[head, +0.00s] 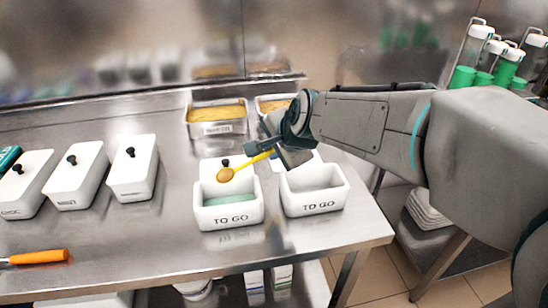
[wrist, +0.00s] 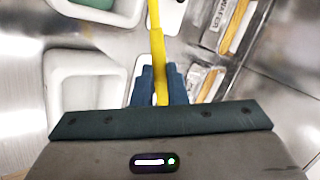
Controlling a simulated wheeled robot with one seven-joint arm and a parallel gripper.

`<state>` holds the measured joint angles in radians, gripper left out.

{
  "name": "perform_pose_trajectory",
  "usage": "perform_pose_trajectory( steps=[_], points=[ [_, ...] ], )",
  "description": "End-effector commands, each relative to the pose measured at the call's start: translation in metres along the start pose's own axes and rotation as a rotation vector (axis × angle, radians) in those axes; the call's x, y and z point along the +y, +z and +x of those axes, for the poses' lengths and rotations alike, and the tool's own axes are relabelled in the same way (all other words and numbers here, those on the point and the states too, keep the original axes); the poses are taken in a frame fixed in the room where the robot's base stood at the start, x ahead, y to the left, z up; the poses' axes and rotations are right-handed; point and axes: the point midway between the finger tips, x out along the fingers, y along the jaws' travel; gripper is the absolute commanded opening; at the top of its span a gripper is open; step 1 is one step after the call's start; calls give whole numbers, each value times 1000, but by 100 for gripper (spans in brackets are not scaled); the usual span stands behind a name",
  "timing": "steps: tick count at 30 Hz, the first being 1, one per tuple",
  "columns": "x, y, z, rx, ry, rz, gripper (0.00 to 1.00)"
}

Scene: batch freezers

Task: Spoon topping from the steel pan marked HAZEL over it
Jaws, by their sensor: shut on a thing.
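My gripper (head: 275,150) is shut on the handle of a yellow spoon (head: 258,158); the handle also shows in the wrist view (wrist: 157,42). The spoon's bowl looks brown-orange and shows over the back of the left TO GO tub (head: 229,214), which holds something pale green. I cannot tell its exact height or whether topping is in it. A steel pan (head: 217,129) with tan topping stands behind; its label appears to read WAFER in the wrist view (wrist: 213,30). A second steel pan (head: 262,101) is to its right, partly hidden by my gripper, its label unreadable.
The right TO GO tub (head: 312,203) looks empty. Several lidded white tubs (head: 132,176) stand on the steel counter at left, and an orange-handled tool (head: 40,257) lies in front. Green-filled dispensers (head: 474,60) stand at far right. The counter's middle left is clear.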

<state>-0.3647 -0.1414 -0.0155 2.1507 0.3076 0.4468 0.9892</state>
Motion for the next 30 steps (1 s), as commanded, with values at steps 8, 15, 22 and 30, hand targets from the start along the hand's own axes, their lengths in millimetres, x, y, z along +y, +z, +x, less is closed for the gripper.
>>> perform_pose_trajectory(
  steps=[8,15,22,30],
  points=[
    [5,1,5,0,-64,8,0],
    [7,1,5,-1,-117,13,0],
    [8,0,6,-1,-168,19,0],
    [10,0,6,-1,-227,27,0]
  ],
)
